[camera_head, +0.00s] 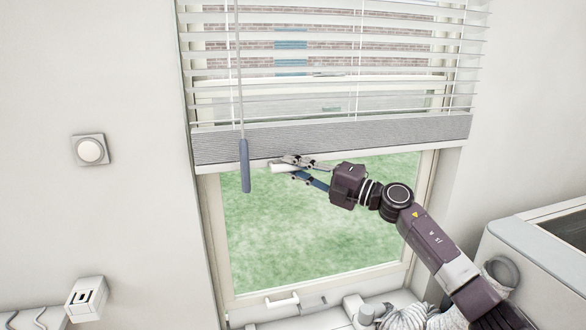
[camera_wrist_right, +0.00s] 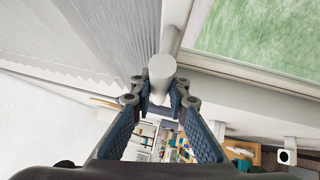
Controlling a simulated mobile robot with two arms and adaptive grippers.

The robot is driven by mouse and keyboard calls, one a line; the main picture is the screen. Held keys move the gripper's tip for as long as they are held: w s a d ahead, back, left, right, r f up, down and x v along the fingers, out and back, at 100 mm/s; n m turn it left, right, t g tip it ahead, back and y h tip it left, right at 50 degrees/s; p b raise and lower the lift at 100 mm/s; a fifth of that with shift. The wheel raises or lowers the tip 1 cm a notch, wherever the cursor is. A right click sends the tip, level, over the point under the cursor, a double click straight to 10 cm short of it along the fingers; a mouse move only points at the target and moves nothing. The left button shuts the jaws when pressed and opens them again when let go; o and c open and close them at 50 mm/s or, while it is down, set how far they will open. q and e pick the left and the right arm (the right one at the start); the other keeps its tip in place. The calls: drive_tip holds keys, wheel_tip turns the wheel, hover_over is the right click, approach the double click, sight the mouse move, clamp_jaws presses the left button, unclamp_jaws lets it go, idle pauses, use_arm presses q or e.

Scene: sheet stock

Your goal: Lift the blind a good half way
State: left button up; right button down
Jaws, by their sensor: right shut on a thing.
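The blind (camera_head: 330,136) hangs over the upper part of the window, with open white slats above a thick grey stack of gathered slats. Its lower edge is roughly level, and glass with green grass shows below. My right gripper (camera_head: 282,170) is at this lower edge, left of the middle, its arm coming from the lower right. In the right wrist view my right gripper (camera_wrist_right: 160,100) has its fingertips at a rounded white bar (camera_wrist_right: 162,70) on the blind's underside and is shut on it. The gathered slats (camera_wrist_right: 110,35) rise beside it. My left gripper is not in view.
A grey wand (camera_head: 245,165) hangs in front of the blind on the left. The window has a white handle (camera_head: 282,301) at its bottom frame. A wall switch (camera_head: 91,150) is at left. Striped cloth (camera_head: 405,318) and white items lie below the window.

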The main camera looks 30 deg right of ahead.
drive_tip(key=c, duration=1.8)
unclamp_jaws()
drive_tip(key=shift+c, duration=0.2)
drive_tip(key=v, duration=1.2)
